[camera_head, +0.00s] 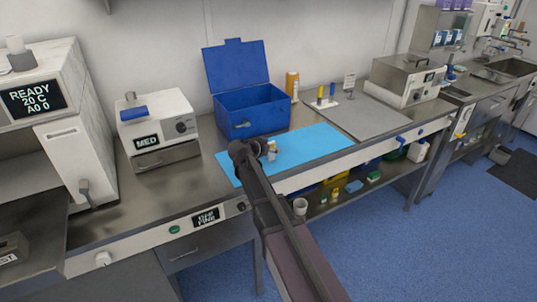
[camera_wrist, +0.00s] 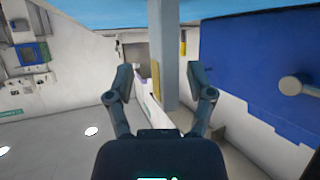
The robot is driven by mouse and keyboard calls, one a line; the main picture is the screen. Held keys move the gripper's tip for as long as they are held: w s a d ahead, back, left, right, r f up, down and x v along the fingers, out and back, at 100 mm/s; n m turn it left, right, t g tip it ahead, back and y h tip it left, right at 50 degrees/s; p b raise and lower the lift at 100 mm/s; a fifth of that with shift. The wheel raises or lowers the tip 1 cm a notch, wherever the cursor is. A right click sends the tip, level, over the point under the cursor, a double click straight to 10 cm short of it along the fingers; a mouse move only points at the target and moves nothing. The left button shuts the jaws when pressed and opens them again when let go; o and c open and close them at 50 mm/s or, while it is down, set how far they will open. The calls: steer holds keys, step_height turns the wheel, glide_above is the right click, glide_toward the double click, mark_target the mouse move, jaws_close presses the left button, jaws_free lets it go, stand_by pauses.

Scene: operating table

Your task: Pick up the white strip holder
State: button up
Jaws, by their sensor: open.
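My gripper (camera_wrist: 161,78) is open, with its two dark fingers apart in the wrist view. A pale grey-blue upright piece (camera_wrist: 166,40) stands between and beyond the fingers; it appears to be the white strip holder, in shade. I cannot tell whether a finger touches it. In the head view a small whitish item (camera_head: 271,148) with an orange part shows on the blue mat (camera_head: 318,143), right beside the end of my arm. My arm hides part of the mat there.
An open blue box (camera_head: 252,112) stands behind the mat and fills the right of the wrist view (camera_wrist: 250,65). An orange bottle (camera_head: 292,83) and a white rack with blue and yellow tubes (camera_head: 323,102) stand behind. The grey board (camera_head: 372,116) is mostly clear.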

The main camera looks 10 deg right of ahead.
mark_target(272, 143)
steer(key=shift+c, duration=0.2)
jaws_close()
steer(key=shift+r, duration=0.15)
stand_by(0.4)
step_height(272, 143, up, 3)
steer(key=p, duration=0.3)
steer(key=shift+r+p, duration=0.2)
steer(key=shift+p, duration=0.1)
steer(key=s+a+r+p, duration=0.1)
steer(key=s+a, duration=0.1)
steer(key=s, duration=1.4)
steer(key=shift+r, duration=0.2)
